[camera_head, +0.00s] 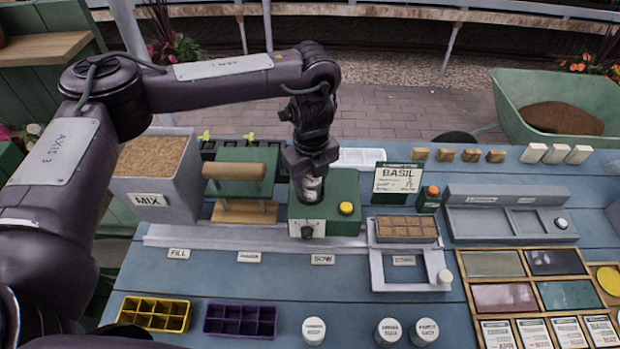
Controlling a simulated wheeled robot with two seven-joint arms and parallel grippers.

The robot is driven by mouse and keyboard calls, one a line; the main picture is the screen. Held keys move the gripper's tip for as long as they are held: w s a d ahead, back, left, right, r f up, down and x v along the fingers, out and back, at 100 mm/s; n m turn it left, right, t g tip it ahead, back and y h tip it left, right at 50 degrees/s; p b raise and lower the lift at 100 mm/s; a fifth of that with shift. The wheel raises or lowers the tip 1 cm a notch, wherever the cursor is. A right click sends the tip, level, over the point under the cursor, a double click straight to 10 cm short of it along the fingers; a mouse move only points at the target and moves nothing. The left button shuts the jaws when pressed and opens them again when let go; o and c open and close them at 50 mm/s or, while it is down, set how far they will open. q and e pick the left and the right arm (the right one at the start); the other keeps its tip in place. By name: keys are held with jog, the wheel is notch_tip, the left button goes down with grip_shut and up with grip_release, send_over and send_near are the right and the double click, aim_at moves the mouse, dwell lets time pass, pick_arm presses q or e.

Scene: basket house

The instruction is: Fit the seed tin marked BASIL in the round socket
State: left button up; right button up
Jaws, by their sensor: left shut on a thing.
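My left gripper (311,172) points straight down over the green box (330,183) marked SOW. It is shut on a small white tin (313,190) that stands upright at the box's top. The tin's label is too small to read. The round socket is hidden under the tin and the fingers, so I cannot tell whether the tin is in it or just above. A card reading BASIL (398,178) stands right of the box. My right gripper is not in view.
White-lidded tins (314,330) stand at the front edge, with yellow (155,313) and purple (240,320) cell trays to their left. A grey MIX bin (160,193) is at left. A brown cell tray (405,229) sits in a grey frame at right.

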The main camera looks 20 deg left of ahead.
pick_arm(q)
jog(key=o, duration=1.5)
jog(key=shift+o, duration=0.2)
jog(key=shift+r+p, duration=4)
jog(key=shift+p, duration=0.2)
jog(key=shift+f, duration=0.15)
